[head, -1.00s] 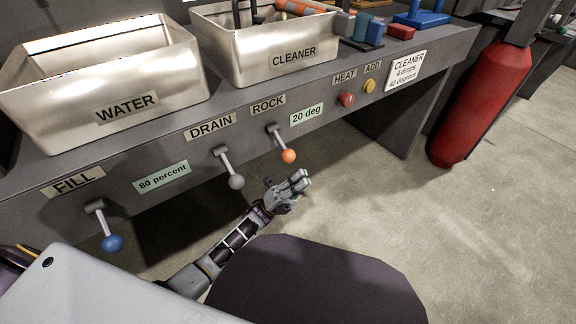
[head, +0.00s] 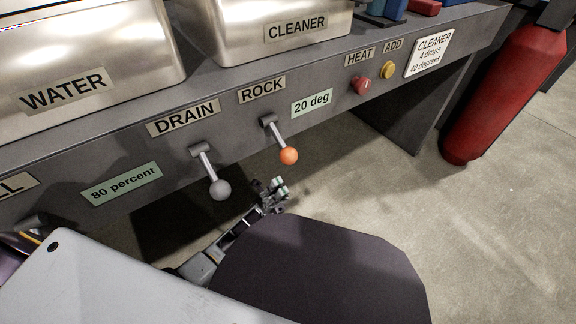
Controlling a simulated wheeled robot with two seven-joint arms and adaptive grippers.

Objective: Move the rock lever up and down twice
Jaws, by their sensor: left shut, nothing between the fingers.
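The rock lever (head: 280,138) hangs from the grey front panel under the ROCK label (head: 262,90). It is a short metal rod with an orange ball at its end, slanting down and to the right. My left gripper (head: 280,188) is below the orange ball in the picture. It is shut and empty, with a visible gap between it and the ball. Part of its arm is hidden behind my dark body part. My right gripper is not in the view.
The drain lever (head: 211,172) with a grey ball hangs just left of the rock lever. A red heat button (head: 361,86) and a yellow add button (head: 388,70) are to the right. Metal basins marked WATER (head: 120,50) and CLEANER (head: 265,40) stand above. A red cylinder (head: 505,90) stands at right.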

